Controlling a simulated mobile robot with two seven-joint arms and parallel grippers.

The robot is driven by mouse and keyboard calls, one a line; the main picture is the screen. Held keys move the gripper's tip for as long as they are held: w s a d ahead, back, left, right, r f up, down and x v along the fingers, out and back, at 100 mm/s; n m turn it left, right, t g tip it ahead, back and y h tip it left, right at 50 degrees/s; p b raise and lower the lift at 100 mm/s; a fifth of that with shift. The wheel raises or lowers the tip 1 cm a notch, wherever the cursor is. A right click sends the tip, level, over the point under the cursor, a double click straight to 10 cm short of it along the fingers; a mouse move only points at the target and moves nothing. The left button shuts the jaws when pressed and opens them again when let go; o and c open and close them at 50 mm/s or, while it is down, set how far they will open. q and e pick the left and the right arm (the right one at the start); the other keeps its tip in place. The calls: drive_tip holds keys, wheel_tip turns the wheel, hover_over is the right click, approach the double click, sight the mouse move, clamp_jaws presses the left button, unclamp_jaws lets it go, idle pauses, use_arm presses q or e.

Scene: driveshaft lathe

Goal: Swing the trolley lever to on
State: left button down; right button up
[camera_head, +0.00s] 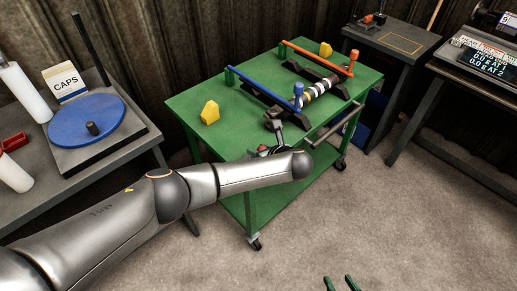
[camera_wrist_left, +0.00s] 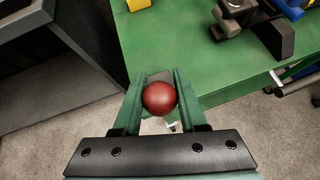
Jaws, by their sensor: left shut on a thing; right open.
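The green trolley (camera_head: 190,103) stands in the middle of the head view. The lever's red ball knob (camera_wrist_left: 160,98) sits between the two green fingers of my left gripper (camera_wrist_left: 160,78) in the left wrist view, beside the trolley's edge. My left gripper is shut on this knob. In the head view my left arm (camera_head: 240,176) reaches across the trolley's near edge and hides most of the lever. No on or off marking is readable. My right gripper (camera_head: 342,284) shows only its green fingertips at the bottom edge of the head view, apart and empty.
On the trolley top lie a striped shaft (camera_head: 318,89) on dark supports, a blue bar (camera_head: 262,91), an orange bar (camera_head: 315,57) and yellow blocks (camera_head: 210,112). A grey table (camera_head: 88,172) with a blue disc (camera_head: 87,119) stands left. The carpet (camera_head: 390,220) in front is clear.

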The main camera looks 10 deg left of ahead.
use_arm(q)
drive_tip(key=shift+d, duration=0.4)
idle(0.4)
drive_tip(key=c, duration=0.6)
unclamp_jaws()
drive_tip(key=shift+r, duration=0.1)
drive_tip(key=shift+c, duration=0.2)
drive_tip(key=shift+o, duration=0.9)
drive_tip(key=shift+a, duration=0.2)
drive_tip(key=p+v, duration=0.1)
drive_tip(key=v, duration=1.1)
drive_tip(key=shift+s+r, duration=0.2)
drive_tip(key=shift+s, duration=0.05)
